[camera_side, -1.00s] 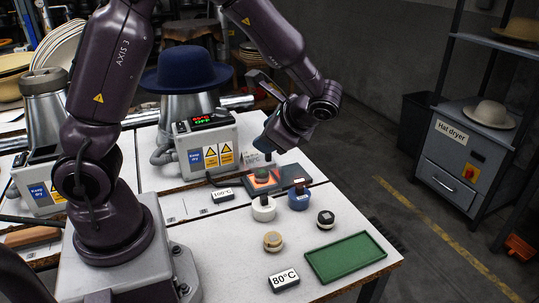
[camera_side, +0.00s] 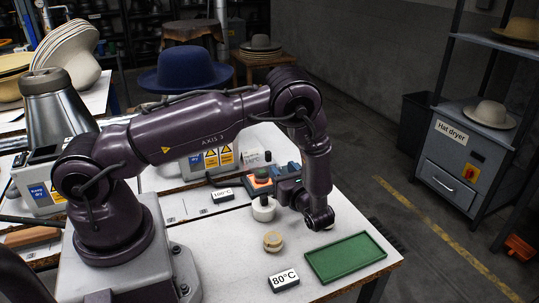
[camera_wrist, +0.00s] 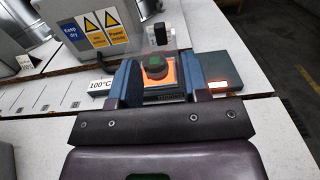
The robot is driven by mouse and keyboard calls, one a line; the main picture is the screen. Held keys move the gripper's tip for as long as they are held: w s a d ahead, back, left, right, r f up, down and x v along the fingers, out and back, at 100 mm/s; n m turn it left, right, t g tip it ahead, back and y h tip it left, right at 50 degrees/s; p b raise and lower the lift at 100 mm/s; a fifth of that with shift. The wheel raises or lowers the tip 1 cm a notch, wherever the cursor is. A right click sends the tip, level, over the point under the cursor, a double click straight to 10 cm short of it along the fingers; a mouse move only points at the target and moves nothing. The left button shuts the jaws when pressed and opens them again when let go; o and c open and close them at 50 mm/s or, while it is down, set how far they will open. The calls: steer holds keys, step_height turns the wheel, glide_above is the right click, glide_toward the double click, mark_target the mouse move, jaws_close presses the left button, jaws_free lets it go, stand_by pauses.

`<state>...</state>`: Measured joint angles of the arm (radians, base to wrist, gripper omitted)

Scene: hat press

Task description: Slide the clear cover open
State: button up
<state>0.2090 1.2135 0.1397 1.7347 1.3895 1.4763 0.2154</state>
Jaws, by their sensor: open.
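The unit with a glowing orange face (camera_wrist: 187,72) and a round dark green button (camera_wrist: 155,66) lies ahead of my gripper in the wrist view. The button also shows in the side view (camera_side: 262,173). A black upright piece (camera_wrist: 160,33) stands just behind the unit. I cannot tell whether a finger touches anything. In the side view my arm partly hides the gripper and unit.
A white round stamp (camera_side: 264,211) and a wooden round piece (camera_side: 273,241) stand near my gripper. A 100°C block (camera_side: 223,195) is left, an 80°C block (camera_side: 284,280) in front. A green tray (camera_side: 345,257) lies at the right table edge. Bare table lies left of the wooden piece.

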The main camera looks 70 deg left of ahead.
mark_target(270, 154)
steer(key=a, duration=0.8)
steer(key=shift+a, duration=0.4)
jaws_close()
